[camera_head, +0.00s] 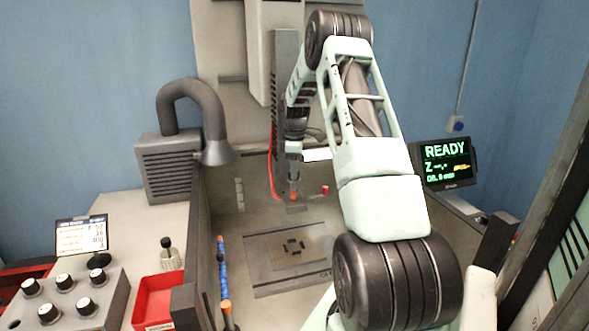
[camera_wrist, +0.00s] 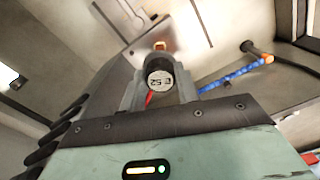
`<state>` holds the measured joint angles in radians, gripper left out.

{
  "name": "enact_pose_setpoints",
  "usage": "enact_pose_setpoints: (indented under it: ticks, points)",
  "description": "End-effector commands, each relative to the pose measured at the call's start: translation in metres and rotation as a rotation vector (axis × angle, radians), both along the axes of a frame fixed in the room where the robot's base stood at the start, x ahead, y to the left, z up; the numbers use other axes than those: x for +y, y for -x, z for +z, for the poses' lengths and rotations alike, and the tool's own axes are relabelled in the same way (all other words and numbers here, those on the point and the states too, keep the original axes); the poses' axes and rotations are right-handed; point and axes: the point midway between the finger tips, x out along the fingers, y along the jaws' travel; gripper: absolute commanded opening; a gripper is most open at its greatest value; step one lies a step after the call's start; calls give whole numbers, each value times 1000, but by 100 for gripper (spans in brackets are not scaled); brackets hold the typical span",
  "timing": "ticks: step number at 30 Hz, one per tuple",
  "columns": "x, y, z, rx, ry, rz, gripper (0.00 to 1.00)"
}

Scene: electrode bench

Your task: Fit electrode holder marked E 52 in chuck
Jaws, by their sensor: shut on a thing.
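The electrode holder (camera_wrist: 159,82) is a dark, round piece with a pale end face reading "E 52", seen in the wrist view. A copper-orange tip (camera_wrist: 160,46) shows just beyond it. My gripper (camera_wrist: 158,70) is shut on the holder, with one grey finger on each side. In the head view my gripper (camera_head: 293,178) hangs inside the machine, above the work plate (camera_head: 262,277). The machine head (camera_head: 260,60) is behind my arm. I cannot make out the chuck; my arm covers part of that area.
A dark wall (camera_head: 198,215) bounds the work area on the left. Blue hoses with orange tips (camera_head: 220,262) stand beside it. A red tray (camera_head: 158,300), a small bottle (camera_head: 170,256) and a knob panel (camera_head: 65,302) are left. A monitor (camera_head: 446,162) on the right reads "READY".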

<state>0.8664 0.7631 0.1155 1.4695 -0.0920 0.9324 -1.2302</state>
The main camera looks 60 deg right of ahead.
Motion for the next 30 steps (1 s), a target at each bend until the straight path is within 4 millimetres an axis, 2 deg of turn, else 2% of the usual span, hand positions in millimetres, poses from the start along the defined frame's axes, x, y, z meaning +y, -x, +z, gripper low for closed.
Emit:
enact_pose_setpoints:
  ticks: [21, 30]
  points:
    - [0, 0, -21, 0, 1, 0, 1]
    - [0, 0, -23, 0, 1, 0, 1]
